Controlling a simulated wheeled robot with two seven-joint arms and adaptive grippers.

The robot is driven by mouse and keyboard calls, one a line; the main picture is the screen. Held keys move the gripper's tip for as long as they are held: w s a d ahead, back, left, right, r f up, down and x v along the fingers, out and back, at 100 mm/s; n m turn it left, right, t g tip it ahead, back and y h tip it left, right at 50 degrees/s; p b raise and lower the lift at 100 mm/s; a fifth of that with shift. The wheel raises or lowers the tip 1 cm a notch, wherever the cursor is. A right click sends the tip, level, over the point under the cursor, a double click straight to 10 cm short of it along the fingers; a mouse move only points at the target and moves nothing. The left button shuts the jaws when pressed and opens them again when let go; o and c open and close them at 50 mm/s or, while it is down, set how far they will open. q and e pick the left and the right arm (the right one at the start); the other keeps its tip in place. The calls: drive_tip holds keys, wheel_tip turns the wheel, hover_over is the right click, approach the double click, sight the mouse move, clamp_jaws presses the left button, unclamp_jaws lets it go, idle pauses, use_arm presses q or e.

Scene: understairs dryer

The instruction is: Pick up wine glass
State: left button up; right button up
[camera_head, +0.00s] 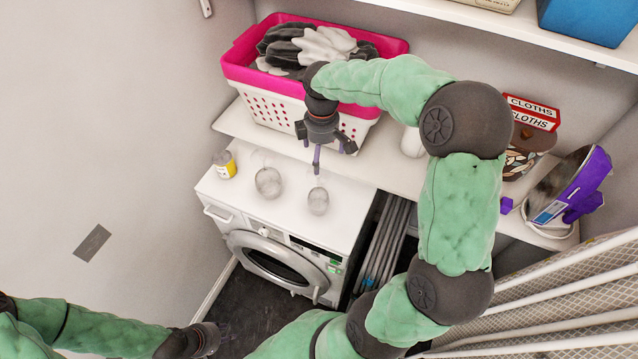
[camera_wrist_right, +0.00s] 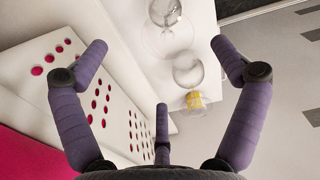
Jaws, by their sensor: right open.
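Two clear wine glasses stand on the white dryer top (camera_head: 245,207). The right-hand glass (camera_head: 318,201) is just below my right gripper (camera_head: 325,150) in the head view; the other glass (camera_head: 268,182) stands to its left. In the right wrist view, one glass (camera_wrist_right: 164,13) is at the top edge and another glass (camera_wrist_right: 188,70) lies beyond my spread purple fingers (camera_wrist_right: 160,62). My right gripper is open, with nothing between its fingers. My left gripper (camera_head: 207,338) is low at the left, away from the glasses; its fingers are unclear.
A jar with a yellow label (camera_head: 225,165) stands at the dryer's left corner. A pink and white laundry basket (camera_head: 262,108) sits on the shelf (camera_head: 385,160) behind, close to my right gripper. An iron (camera_head: 575,188) and a cloths box (camera_head: 531,112) are at right.

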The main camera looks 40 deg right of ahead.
wheel_tip(320, 180, down, 3)
drive_tip(key=shift+a+f, duration=0.1)
drive_tip(key=shift+f, duration=0.2)
drive_tip(key=f, duration=0.3)
drive_tip(key=f+b, duration=0.1)
drive_tip(key=f, duration=0.1)
drive_tip(key=shift+a, duration=0.35)
drive_tip(key=c, duration=1.8)
drive_tip(key=shift+r, duration=0.15)
